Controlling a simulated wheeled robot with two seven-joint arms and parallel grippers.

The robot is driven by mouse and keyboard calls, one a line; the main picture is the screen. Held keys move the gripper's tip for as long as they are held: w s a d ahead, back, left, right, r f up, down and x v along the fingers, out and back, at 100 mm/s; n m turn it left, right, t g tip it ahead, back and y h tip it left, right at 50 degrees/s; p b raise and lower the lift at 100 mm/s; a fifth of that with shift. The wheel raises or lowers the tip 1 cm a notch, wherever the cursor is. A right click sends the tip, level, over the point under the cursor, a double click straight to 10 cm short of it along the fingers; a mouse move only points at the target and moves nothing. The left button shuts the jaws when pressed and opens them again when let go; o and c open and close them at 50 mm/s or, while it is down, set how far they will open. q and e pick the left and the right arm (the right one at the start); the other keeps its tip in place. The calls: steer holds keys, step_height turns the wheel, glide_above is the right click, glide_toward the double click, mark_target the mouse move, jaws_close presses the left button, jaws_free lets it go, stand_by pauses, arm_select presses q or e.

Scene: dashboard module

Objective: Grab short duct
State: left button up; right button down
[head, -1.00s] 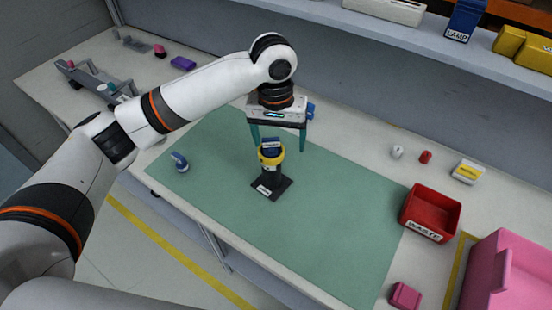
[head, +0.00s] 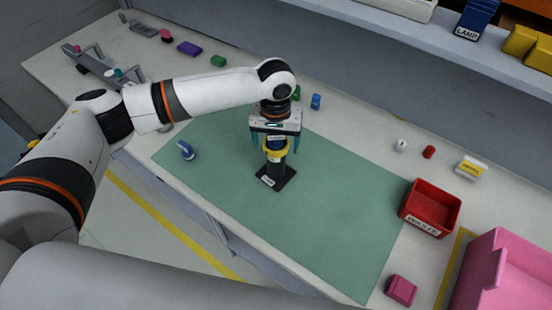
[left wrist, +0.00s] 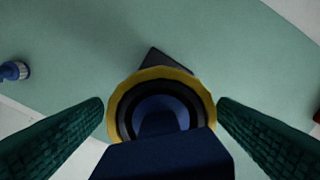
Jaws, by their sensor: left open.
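A dark stand (head: 277,178) with a yellow ring (head: 272,157) stands on the green mat. In the left wrist view the yellow ring (left wrist: 205,92) surrounds a dark round opening. A dark blue piece (left wrist: 162,158) rises from it toward the camera; I cannot tell for sure whether this is the short duct. My left gripper (head: 276,145) is open and points down over the stand. Its fingers are on either side of the ring and blue piece, with no clear grip. A small blue curved part (head: 187,151) lies on the mat to the left. My right gripper is not in view.
A red waste bin (head: 432,207) and a pink container (head: 505,272) are at the right. Small blue and green parts (head: 316,101) lie behind the gripper. A grey rack (head: 95,62) is at far left. The front middle of the green mat (head: 320,220) is clear.

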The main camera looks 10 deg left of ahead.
arm_select(q)
steer(key=shift+f, duration=0.9)
steer(key=shift+c, duration=0.4)
steer(key=shift+r, duration=0.1)
steer(key=c, duration=1.3)
